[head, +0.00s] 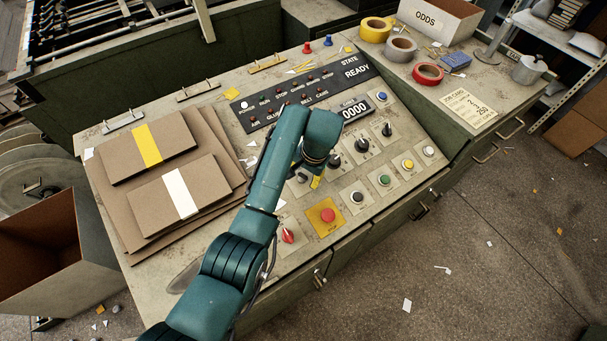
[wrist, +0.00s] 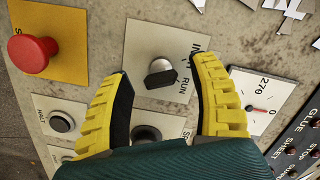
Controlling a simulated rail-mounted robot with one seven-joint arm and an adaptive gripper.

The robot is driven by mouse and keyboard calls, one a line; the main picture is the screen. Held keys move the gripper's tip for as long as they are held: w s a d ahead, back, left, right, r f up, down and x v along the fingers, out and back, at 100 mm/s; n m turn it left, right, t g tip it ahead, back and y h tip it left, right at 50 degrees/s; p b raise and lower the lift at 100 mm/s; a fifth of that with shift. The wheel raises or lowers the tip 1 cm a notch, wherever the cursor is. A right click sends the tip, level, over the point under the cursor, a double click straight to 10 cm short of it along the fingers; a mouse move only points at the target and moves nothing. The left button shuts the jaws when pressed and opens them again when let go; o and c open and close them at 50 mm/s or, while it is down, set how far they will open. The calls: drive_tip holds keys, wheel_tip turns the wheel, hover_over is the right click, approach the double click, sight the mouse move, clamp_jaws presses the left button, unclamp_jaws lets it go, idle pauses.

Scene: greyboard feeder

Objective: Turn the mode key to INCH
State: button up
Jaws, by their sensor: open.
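The mode key (wrist: 161,74) is a small silver knob with a black bar handle on a pale plate (wrist: 145,38) in the wrist view. The bar lies nearly across the picture, its right end towards the word RUN. Above RUN, another label starting with "IN" is partly covered by a finger. My gripper (wrist: 164,73) is open, its yellow fingers with black pads on either side of the key, with a gap on both sides. In the head view my gripper (head: 316,180) is over the sloped panel, and my arm hides much of the key's area.
A red stop button (wrist: 34,55) on a yellow plate is left of the key; it also shows in the head view (head: 327,215). A dial (wrist: 262,108) marked 270 is at right. Black knobs (head: 334,160) and buttons crowd the panel. Cardboard stacks (head: 150,150) lie left.

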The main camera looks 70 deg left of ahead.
drive_tip(key=shift+c, duration=0.3)
clamp_jaws()
drive_tip(key=shift+r+p, duration=0.25)
drive_tip(key=shift+p, duration=0.4)
drive_tip(key=shift+n+p, duration=0.4)
drive_tip(key=shift+f, duration=0.15)
drive_tip(key=shift+o, duration=0.3)
unclamp_jaws()
drive_tip(key=v, duration=1.2)
